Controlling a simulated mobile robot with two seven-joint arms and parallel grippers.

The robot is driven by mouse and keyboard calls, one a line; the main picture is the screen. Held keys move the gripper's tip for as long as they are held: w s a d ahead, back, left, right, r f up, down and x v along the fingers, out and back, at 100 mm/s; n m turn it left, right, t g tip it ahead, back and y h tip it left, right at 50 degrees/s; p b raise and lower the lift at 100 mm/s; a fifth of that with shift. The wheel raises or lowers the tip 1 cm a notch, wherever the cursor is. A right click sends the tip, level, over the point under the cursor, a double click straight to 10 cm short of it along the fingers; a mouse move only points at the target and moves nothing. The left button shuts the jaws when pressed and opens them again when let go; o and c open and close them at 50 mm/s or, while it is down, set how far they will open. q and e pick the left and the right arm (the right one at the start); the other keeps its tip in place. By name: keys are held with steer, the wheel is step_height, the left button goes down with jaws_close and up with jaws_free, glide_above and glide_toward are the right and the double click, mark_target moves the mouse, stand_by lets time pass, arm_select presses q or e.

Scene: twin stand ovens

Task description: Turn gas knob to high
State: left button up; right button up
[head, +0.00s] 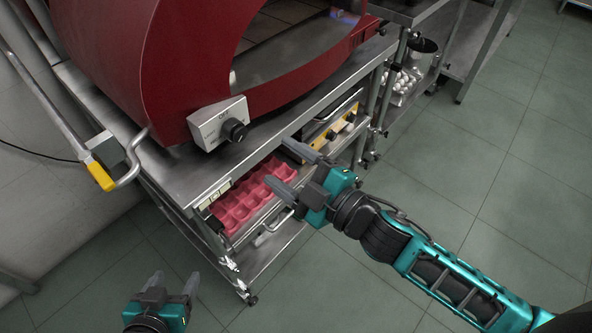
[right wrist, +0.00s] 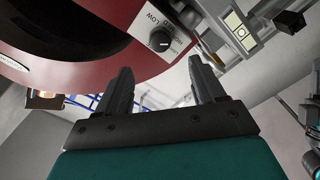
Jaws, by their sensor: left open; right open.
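The gas knob (head: 235,130) is a black round knob on a pale control box (head: 209,125) at the front of the red oven (head: 165,60). In the right wrist view the knob (right wrist: 159,40) shows ahead of the fingers, with the word LOW beside it. My right gripper (head: 294,168) is open and empty, in front of the steel stand's edge, to the right of and below the knob in the head view. It is apart from the knob. My left gripper (head: 172,288) is open and empty, low at the bottom left, far from the knob.
The steel stand (head: 190,180) carries the oven. A red moulded tray (head: 240,208) sits on a shelf beneath it. A pipe with a yellow valve handle (head: 100,174) runs at the left. Shelving with a pot (head: 423,48) stands at the back right. The tiled floor at right is clear.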

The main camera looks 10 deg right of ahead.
steer(key=shift+v, duration=1)
steer(key=s+d+f+m+g+h, duration=0.1)
steer(key=s+d+f+m+h, duration=0.2)
steer(key=f+m, duration=0.4)
steer(key=s+d+f+m+g+h, duration=0.2)
steer(key=s+d+f+m+h, duration=0.2)
steer(key=f, duration=0.6)
steer(key=d+m+h, duration=0.1)
steer(key=d+m, duration=0.1)
steer(key=m, duration=0.1)
steer(key=shift+s+d+f+m+g, duration=0.25)
steer(key=shift+s+f+m+g, duration=0.05)
steer(key=shift+f, duration=0.05)
